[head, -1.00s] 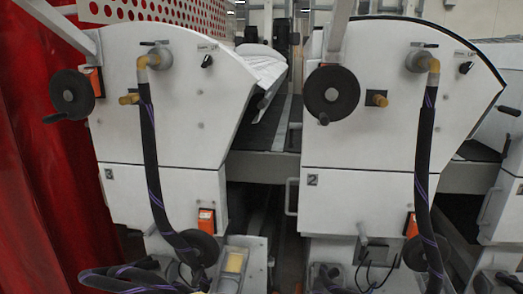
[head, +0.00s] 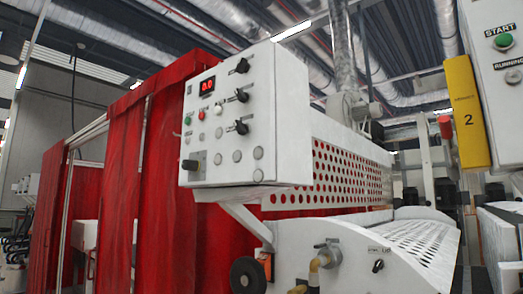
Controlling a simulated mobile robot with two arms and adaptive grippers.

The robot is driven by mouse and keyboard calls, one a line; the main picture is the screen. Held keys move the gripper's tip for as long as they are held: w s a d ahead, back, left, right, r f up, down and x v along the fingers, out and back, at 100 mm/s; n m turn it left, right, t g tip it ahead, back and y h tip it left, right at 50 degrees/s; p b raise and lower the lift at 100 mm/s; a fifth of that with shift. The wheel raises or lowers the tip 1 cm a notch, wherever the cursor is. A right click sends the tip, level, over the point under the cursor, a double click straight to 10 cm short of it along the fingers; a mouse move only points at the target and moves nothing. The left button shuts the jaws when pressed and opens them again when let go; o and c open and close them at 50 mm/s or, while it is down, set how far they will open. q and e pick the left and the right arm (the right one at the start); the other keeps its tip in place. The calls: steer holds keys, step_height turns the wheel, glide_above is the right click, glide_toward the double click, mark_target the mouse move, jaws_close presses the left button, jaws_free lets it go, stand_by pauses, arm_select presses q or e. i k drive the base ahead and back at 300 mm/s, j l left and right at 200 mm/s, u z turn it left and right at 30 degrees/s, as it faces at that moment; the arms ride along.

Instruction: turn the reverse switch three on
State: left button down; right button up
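A white control box (head: 285,120) hangs over the roller machine in the middle of the head view. Three black rotary switches sit in a column on its face: top (head: 242,66), middle (head: 241,96) and bottom (head: 241,127). A red lit display (head: 207,86) is left of them, with small buttons below it. A dark switch (head: 378,266) sits on the machine's white side plate. The labels are too small to read, so I cannot tell which is reverse switch three or its state. Neither gripper is in view.
Red curtains (head: 120,190) hang left of and behind the box. A perforated red-and-white guard (head: 345,175) runs right of it. A handwheel (head: 247,277) and a hose fitting (head: 326,256) stick out below. A yellow box (head: 467,112) marked 2 and a START button (head: 504,41) are at right.

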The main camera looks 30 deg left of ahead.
mark_target(243, 97)
steer(key=j+u, duration=0.15)
steer(key=u, duration=1.45)
